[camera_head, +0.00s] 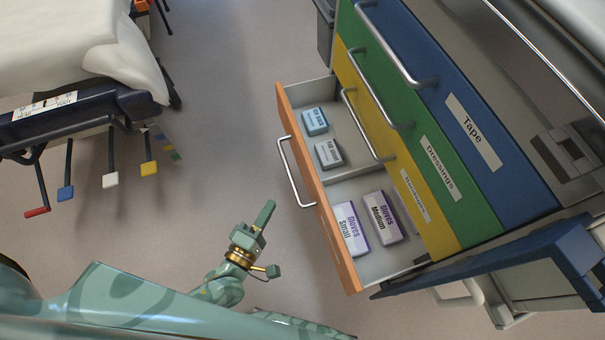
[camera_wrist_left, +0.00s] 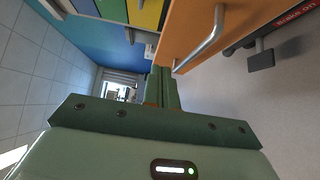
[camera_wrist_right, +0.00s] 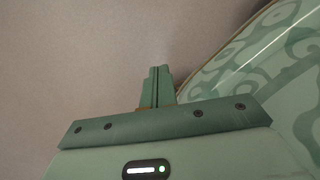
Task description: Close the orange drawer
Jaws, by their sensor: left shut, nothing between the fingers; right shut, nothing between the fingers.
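The orange drawer (camera_head: 314,180) is pulled out from the cabinet and stands open in the head view. A metal bar handle (camera_head: 293,172) runs along its front. In the left wrist view the orange front (camera_wrist_left: 180,35) and its handle (camera_wrist_left: 205,43) are close, to the upper right of my fingers. My left gripper (camera_head: 268,213) is shut and empty, a little to the left of the drawer front and apart from it. My right gripper (camera_wrist_right: 160,75) is shut and empty over bare floor in the right wrist view; I cannot make it out in the head view.
The drawer holds glove boxes (camera_head: 381,217) and small packs (camera_head: 315,122). Yellow, green and blue drawers (camera_head: 480,130) beside it are shut. A stretcher (camera_head: 80,55) with coloured pedals stands at the left. The floor (camera_head: 225,120) between is clear.

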